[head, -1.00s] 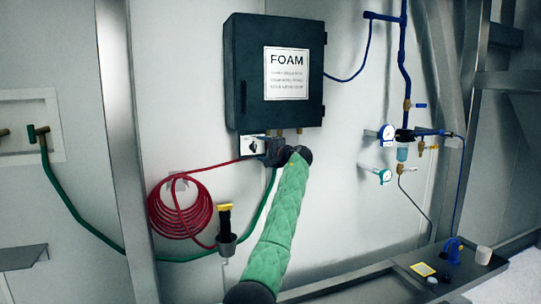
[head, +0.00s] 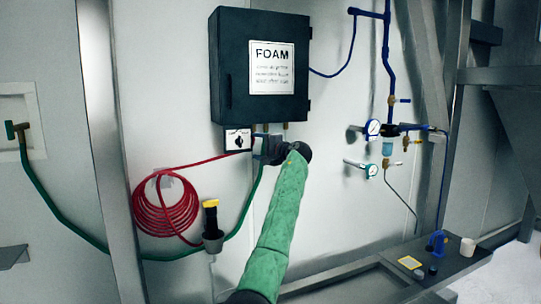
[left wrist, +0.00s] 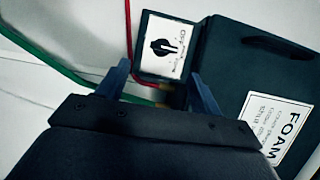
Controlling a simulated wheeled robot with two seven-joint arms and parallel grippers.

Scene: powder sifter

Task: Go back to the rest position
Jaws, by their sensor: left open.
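My left arm, in a green sleeve, reaches up in the head view to just below the dark FOAM box (head: 258,68). My left gripper (head: 272,150) is there, close under a small switch plate with a black knob (head: 238,140). In the left wrist view my left gripper (left wrist: 160,88) has its two fingers apart, with nothing between them. The switch plate (left wrist: 165,48) and its black knob show just beyond the fingertips, and the FOAM box (left wrist: 262,85) lies to the right. I cannot tell whether a finger touches the plate. My right gripper is not in view.
A coiled red hose (head: 165,205) and a yellow-topped black tool in a holder (head: 212,228) hang left of my arm. Blue piping with gauges (head: 373,128) is on the right wall. A dark bench (head: 440,262) with small items stands lower right.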

